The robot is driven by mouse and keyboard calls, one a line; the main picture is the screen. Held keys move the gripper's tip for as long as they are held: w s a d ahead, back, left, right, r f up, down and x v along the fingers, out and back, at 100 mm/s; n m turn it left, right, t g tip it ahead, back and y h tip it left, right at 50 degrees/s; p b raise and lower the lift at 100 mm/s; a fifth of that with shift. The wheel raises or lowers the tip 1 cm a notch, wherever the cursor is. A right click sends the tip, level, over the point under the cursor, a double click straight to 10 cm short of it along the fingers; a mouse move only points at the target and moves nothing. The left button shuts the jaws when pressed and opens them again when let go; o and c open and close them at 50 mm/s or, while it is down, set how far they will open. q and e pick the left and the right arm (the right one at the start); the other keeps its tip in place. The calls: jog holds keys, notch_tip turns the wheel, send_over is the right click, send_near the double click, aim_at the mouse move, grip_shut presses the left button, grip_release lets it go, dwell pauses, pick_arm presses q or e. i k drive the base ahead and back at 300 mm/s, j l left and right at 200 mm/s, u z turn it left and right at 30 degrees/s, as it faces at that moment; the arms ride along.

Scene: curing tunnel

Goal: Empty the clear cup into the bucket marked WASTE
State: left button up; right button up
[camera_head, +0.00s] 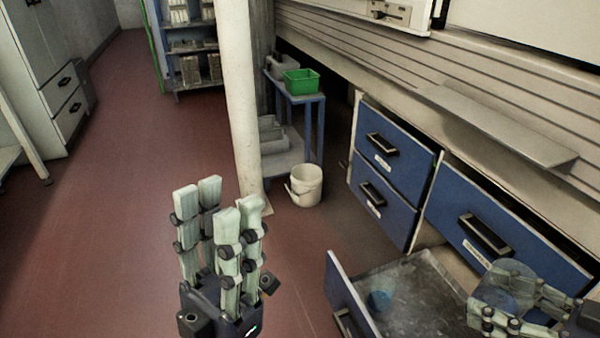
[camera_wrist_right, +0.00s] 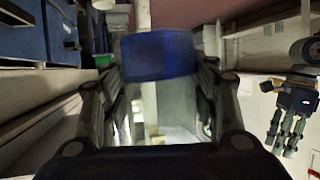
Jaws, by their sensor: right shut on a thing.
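My right gripper (camera_head: 500,307) is shut on the clear cup (camera_head: 512,277) at the lower right, over the open drawer. In the right wrist view the clear cup (camera_wrist_right: 165,105) stands between the fingers. A blue patch (camera_wrist_right: 158,55) shows at its far end; I cannot tell whether it is inside the cup or beyond it. A white bucket (camera_head: 303,186) with a handle stands on the floor beside the pillar, well away from the cup. No marking can be read on it. My left gripper (camera_head: 218,225) is open and empty, fingers pointing up, left of the drawer.
An open drawer (camera_head: 410,285) juts out below the blue drawer unit (camera_head: 392,150). A blue round thing (camera_head: 380,300) lies in it. A white pillar (camera_head: 238,100) rises left of the bucket. A blue stand (camera_head: 312,98) with a green bin (camera_head: 301,82) is behind. Red floor at left is clear.

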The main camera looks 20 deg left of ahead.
aim_at(305, 178)
jog(key=i+j, duration=0.1)
jog(key=j, duration=0.25)
jog(key=j+u, duration=0.1)
jog(key=j, duration=0.3)
jog(key=i+j, duration=0.15)
jog(key=j, duration=0.2)
jog(key=i+j, duration=0.1)
jog(key=j, duration=0.25)
jog(key=i+j+u, duration=0.2)
jog(key=i+j, duration=0.55)
jog(key=i+l+u, duration=0.1)
jog(key=i, duration=0.45)
jog(key=i+l+u, duration=0.1)
jog(key=i, duration=0.5)
